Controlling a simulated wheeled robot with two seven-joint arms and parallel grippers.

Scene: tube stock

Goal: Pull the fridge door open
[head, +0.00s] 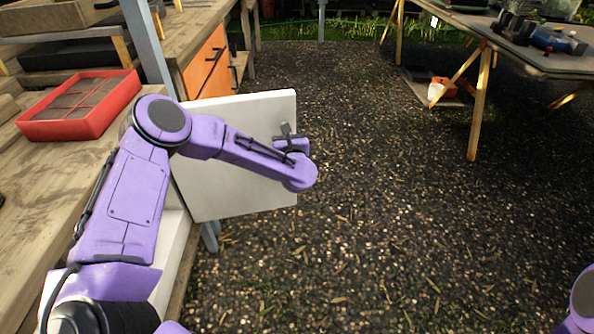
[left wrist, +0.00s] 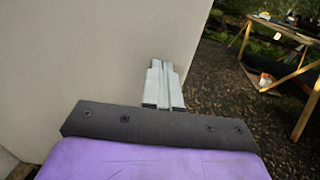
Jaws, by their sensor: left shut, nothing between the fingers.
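The fridge door (head: 235,200) is a plain whitish panel in the head view. It stands swung out from the bench's edge into the aisle. The pale fridge body (head: 172,250) shows partly below the bench, mostly hidden by my left arm. My left gripper (head: 287,131) is in front of the door's near face, by its free edge. In the left wrist view the gripper's fingers (left wrist: 163,85) are together and empty, with the door face (left wrist: 90,60) behind them. Whether they touch it I cannot tell. No handle is clearly visible. My right gripper is out of view.
A red tray (head: 122,110) sits on the wooden bench (head: 50,190) at left. An orange cabinet (head: 207,68) is beyond the door. A table (head: 465,25) with tools stands at the back right. The gravel floor (head: 390,220) right of the door is clear.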

